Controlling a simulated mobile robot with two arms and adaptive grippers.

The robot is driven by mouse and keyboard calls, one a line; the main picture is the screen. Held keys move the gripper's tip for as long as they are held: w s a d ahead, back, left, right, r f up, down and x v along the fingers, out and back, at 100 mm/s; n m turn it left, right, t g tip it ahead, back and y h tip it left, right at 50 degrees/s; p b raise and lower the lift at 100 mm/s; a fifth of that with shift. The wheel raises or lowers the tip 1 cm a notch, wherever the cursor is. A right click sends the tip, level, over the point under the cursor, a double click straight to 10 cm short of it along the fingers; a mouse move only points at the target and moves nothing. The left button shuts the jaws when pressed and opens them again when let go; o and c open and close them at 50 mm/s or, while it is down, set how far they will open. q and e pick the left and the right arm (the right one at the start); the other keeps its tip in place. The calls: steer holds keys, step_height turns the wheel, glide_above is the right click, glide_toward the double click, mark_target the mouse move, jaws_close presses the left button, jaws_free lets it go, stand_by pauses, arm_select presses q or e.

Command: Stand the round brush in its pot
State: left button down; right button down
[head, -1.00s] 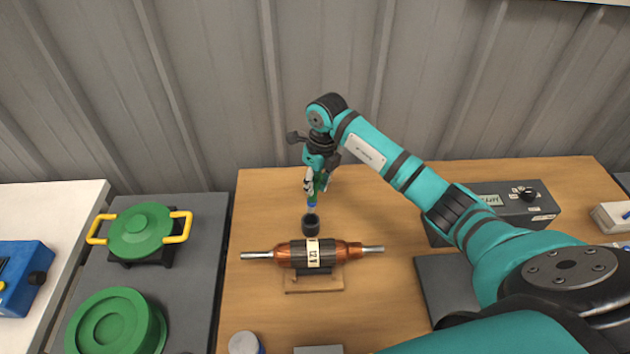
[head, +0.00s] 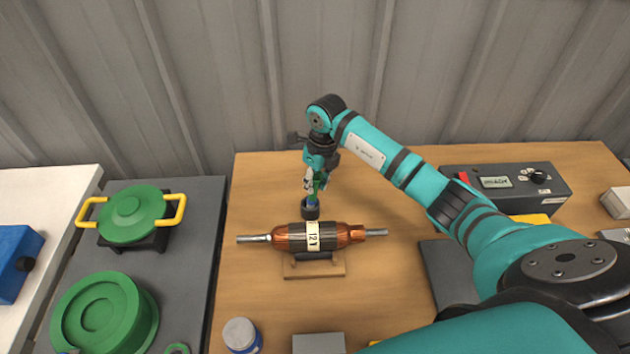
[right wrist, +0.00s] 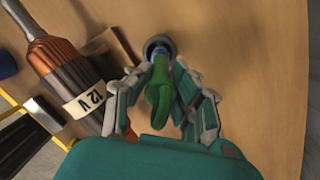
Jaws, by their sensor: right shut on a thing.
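The round brush (right wrist: 160,95) has a green handle and a blue part at its lower end. My right gripper (head: 313,184) is shut on the green handle and holds the brush upright over the dark round pot (head: 310,210). In the head view the blue part meets the pot's mouth. In the right wrist view the brush's far end lies at the pot (right wrist: 158,46), inside its rim as seen from there. How deep it sits cannot be told. The bristles are hidden. My left gripper is not in view.
A copper rotor (head: 312,237) marked 12 V lies on a wooden stand just in front of the pot. A tester box (head: 505,186) stands at the right. Green round parts (head: 130,214) lie on the grey surface at the left. A corrugated wall rises behind.

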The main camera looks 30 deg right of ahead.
steer(key=c, duration=1.1)
jaws_free()
step_height(320, 180, up, 12)
steer(key=d, duration=0.1)
steer(key=shift+s, duration=0.3)
steer(key=shift+d, duration=0.1)
